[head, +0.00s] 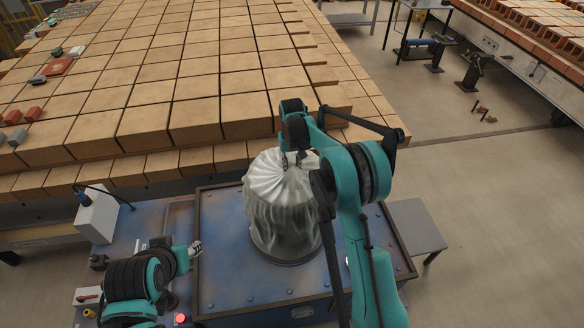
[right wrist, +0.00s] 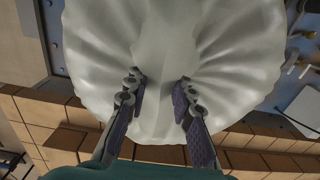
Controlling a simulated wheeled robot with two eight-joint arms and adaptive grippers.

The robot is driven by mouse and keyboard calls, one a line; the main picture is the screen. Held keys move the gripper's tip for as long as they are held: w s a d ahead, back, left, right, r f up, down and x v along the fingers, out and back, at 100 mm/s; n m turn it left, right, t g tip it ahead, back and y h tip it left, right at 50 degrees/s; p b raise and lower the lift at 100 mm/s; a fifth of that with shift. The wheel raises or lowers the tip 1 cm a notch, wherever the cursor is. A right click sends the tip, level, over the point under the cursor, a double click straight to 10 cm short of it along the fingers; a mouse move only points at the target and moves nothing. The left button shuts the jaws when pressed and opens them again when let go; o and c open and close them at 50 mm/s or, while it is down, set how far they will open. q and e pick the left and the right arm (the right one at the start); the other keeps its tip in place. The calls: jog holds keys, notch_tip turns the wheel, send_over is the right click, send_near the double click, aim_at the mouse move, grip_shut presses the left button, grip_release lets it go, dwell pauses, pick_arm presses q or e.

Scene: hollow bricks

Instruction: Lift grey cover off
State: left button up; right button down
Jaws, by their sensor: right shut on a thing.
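The grey cover (head: 277,205) is a pale, pleated cloth draped over a round-looking thing on the blue metal-topped bench. What is under it is hidden, except for a dark round base (head: 285,258) below the hem. My right gripper (head: 293,162) is at the top of the cover, pointing down. In the right wrist view the cover (right wrist: 225,50) fills the upper middle, and the two fingers of my right gripper (right wrist: 160,88) are on either side of gathered cloth, shut on it. My left gripper (head: 194,248) is low over the bench, left of the cover and apart from it; its fingers are too small to judge.
The blue bench (head: 222,280) has a raised dark rim and a bare top around the cover. Rows of tan bricks (head: 205,118) stand close behind it. A white box (head: 97,215) stands at the left, and a grey side table (head: 415,226) at the right.

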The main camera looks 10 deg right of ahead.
notch_tip(320, 180, up, 40)
jog(key=p, duration=1.6)
dwell(1.4)
jog(key=shift+s+f, duration=0.1)
jog(key=shift+s, duration=0.05)
